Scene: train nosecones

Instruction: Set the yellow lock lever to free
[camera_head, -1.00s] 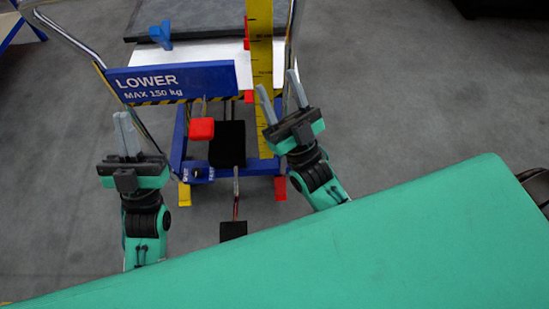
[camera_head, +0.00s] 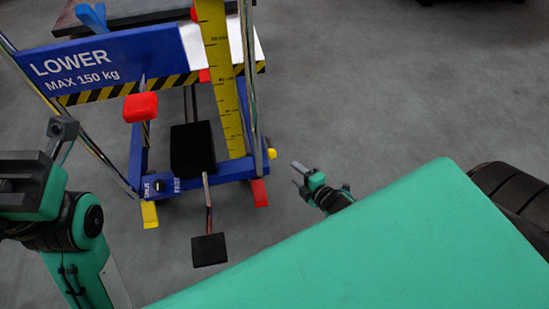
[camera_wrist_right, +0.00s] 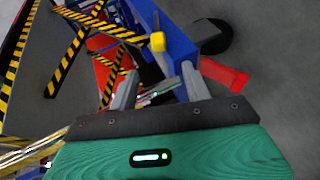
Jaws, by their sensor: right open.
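A yellow lever (camera_head: 149,214) sticks out low at the front left foot of the blue lift frame (camera_head: 235,168). A small yellow knob (camera_head: 271,154) sits at the frame's right side; a yellow knob also shows in the right wrist view (camera_wrist_right: 157,41), ahead of the fingers. I cannot tell which one is the lock lever. My right gripper (camera_head: 298,173) is low, to the right of the frame and apart from the knob. Its two fingers (camera_wrist_right: 160,87) are open with nothing held. My left gripper (camera_head: 64,140) is partly seen at the left edge; its fingers are unclear.
A red lever (camera_head: 259,192) sticks out at the frame's right foot, near my right gripper. A black pedal (camera_head: 209,249) and a red pad (camera_head: 140,107) are at the front. A yellow ruler post (camera_head: 220,80) stands behind.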

